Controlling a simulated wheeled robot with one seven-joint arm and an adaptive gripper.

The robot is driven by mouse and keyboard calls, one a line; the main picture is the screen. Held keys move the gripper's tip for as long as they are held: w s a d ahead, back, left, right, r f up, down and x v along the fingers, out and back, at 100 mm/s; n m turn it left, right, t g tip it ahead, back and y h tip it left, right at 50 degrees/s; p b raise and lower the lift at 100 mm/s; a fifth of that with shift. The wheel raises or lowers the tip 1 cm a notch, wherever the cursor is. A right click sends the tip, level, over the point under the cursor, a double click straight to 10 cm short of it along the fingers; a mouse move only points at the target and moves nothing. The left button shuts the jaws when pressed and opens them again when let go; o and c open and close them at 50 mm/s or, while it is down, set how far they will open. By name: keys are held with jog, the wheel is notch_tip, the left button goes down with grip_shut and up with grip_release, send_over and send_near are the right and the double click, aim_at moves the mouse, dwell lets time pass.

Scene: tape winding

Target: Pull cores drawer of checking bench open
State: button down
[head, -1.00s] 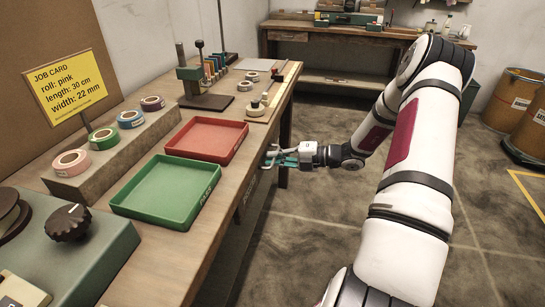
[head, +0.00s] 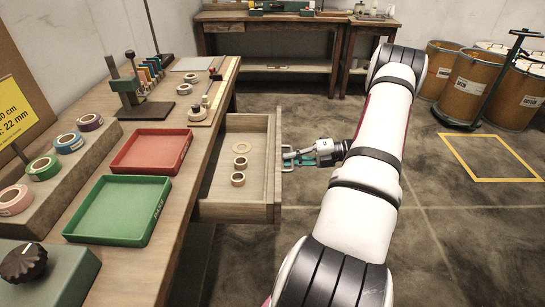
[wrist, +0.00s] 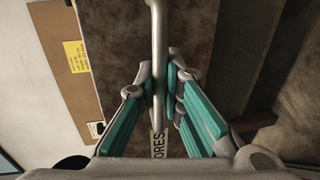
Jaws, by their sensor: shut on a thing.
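The cores drawer (head: 235,211) stands pulled out from the right side of the checking bench (head: 166,211). A label ending in "ORES" (wrist: 159,147) shows partly on the drawer front, the rest hidden behind my gripper.
A red tray (head: 152,151) and a green tray (head: 118,209) sit on the bench top, with several tape rolls on a block at left. Floor right of the drawer is open; brown drums (head: 466,89) stand farther back.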

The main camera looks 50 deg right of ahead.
jog(key=shift+f+v, duration=0.15)
jog(key=shift+v, duration=0.65)
jog(key=shift+f+v, duration=0.2)
jog(key=shift+v, duration=0.55)
jog(key=c, duration=2)
grip_release()
jog(key=shift+o, duration=0.2)
jog(key=v, duration=1.2)
